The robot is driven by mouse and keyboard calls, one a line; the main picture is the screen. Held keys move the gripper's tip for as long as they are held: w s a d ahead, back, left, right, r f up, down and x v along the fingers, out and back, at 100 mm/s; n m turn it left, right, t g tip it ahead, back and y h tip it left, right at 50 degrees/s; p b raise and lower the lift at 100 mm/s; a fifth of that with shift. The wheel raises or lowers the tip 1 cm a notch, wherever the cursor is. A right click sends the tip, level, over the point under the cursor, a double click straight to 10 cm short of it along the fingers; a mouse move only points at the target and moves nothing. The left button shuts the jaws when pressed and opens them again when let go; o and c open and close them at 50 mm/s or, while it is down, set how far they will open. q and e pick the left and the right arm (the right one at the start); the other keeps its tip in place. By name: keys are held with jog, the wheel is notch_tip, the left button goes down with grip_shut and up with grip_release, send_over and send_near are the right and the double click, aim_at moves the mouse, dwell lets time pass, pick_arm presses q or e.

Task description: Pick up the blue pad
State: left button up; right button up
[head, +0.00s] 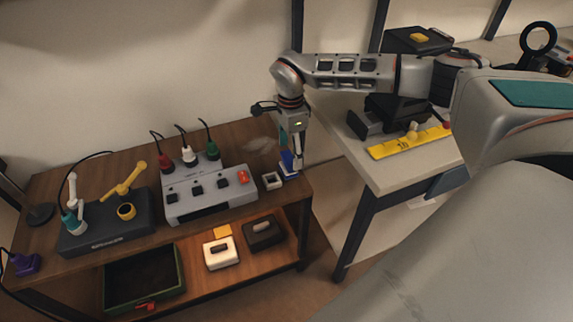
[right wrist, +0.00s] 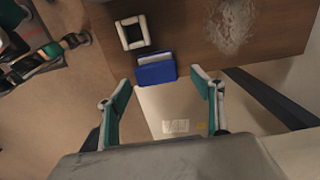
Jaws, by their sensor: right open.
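The blue pad (right wrist: 155,72) lies at the edge of the wooden bench, with a pale strip on its top. In the head view the blue pad (head: 286,168) is at the bench's right end, partly hidden by my right gripper (head: 292,160). In the right wrist view my right gripper (right wrist: 161,85) is open, its teal-and-white fingers spread wider than the pad. The pad shows just beyond the fingertips, between their lines; nothing is held. I cannot tell whether a finger touches it. My left gripper is not in view.
A small white square frame (right wrist: 133,32) stands close beside the pad. A grey switch box (head: 208,190) with plugs is further left on the bench. A side table (head: 385,178) with a yellow bar (head: 408,142) stands to the right, across a gap.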

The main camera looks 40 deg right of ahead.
aim_at(288, 157)
jog(key=shift+s+a+f, duration=0.1)
jog(key=shift+a+f, duration=0.05)
jog(key=shift+f, duration=0.3)
jog(key=f, duration=0.2)
jog(key=f+b, duration=0.1)
jog(key=shift+s+a+f, duration=0.15)
jog(key=shift+a+f, duration=0.1)
jog(key=shift+f, duration=0.35)
jog(key=shift+r, duration=0.15)
jog(key=c, duration=1.2)
jog(key=shift+r, duration=0.1)
notch_tip(288, 157, up, 20)
jog(key=p, duration=0.4)
jog(key=o, duration=0.5)
jog(key=c, duration=0.4)
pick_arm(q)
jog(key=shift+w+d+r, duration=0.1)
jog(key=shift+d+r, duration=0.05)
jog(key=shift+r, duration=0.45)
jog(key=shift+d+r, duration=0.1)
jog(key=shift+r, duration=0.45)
